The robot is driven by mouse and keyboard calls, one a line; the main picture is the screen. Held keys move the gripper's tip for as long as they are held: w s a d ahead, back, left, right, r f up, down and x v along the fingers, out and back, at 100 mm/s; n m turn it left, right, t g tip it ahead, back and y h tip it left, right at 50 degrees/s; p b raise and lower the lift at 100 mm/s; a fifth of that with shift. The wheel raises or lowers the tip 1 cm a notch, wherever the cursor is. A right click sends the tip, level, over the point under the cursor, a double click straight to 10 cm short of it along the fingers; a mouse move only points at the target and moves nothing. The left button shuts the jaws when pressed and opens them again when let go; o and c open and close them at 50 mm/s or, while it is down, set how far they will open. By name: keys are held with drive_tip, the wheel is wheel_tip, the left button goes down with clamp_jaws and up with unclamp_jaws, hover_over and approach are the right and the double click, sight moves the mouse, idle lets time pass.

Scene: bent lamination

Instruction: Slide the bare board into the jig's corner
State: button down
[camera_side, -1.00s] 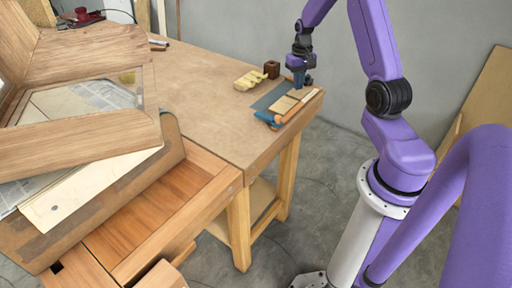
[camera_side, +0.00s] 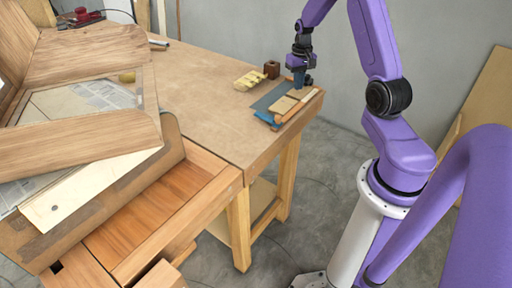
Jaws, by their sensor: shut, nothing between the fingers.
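A light tan board (camera_side: 283,105) lies flat beside a thin blue sheet (camera_side: 268,101) near the right corner of the workbench. A second tan piece (camera_side: 300,93) lies just behind it, close under my gripper. A wooden strip (camera_side: 303,108), which looks like part of the jig, runs along the right side of the boards. My gripper (camera_side: 299,85) points down over the far end of these pieces, shut and empty. Whether its tips touch a piece is too small to tell. I cannot tell clearly which piece is the bare board.
A pale yellow ridged block (camera_side: 250,80) and a dark brown block (camera_side: 271,69) stand left of my gripper. The workbench (camera_side: 200,95) is mostly clear to the left. A large wooden framed piece (camera_side: 80,125) fills the left foreground.

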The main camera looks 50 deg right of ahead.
drive_tip(key=shift+f, duration=0.8)
drive_tip(key=shift+s, duration=0.3)
idle(0.5)
drive_tip(key=shift+d, duration=0.25)
drive_tip(key=shift+d+f, duration=0.1)
drive_tip(key=shift+d, duration=0.2)
drive_tip(key=shift+r, duration=3.6)
drive_tip(key=shift+a, duration=0.1)
